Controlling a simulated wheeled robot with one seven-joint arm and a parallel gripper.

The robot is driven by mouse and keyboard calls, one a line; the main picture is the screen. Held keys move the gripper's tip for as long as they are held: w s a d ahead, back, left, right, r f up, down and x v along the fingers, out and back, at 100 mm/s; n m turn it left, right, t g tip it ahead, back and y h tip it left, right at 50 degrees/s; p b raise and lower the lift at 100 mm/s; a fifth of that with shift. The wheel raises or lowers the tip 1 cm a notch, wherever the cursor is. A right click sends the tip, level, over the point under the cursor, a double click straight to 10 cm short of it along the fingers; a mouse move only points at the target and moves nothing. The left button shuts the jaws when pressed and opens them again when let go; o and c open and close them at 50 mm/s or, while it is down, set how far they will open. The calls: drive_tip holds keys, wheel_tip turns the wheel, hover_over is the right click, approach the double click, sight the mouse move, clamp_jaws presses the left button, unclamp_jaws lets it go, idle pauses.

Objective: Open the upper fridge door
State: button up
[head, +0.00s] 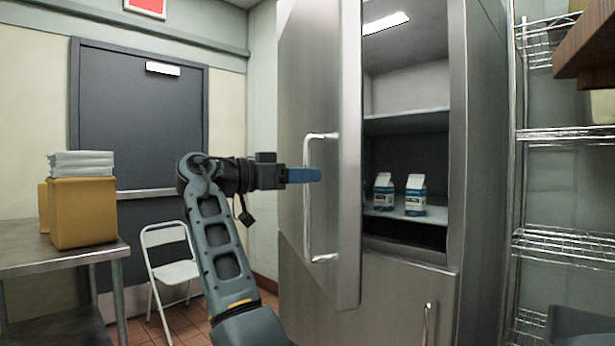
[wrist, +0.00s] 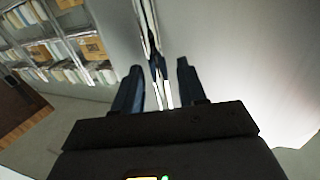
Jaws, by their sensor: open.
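The upper fridge door (head: 345,170) is steel and stands ajar, swung out to the left. Its long vertical handle (head: 307,220) is on the face towards my arm. My gripper (head: 315,175) is at the upper part of the handle. In the wrist view my gripper (wrist: 158,72) is open, one finger on each side of the bright handle bar (wrist: 153,35). Whether a finger touches the bar cannot be told. The fridge interior (head: 410,85) shows, with two blue and white cartons (head: 415,196) on a shelf.
A lower fridge door (head: 395,300) with its own handle is below. A wire rack (head: 565,135) stands at the right. On the left are a metal table (head: 60,257) with brown boxes (head: 83,212), a white folding chair (head: 170,270) and a grey door (head: 138,120).

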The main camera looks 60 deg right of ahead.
drive_tip(key=v, duration=0.6)
drive_tip(key=shift+a+b, duration=0.15)
drive_tip(key=shift+b, duration=0.15)
drive_tip(key=shift+w, duration=0.15)
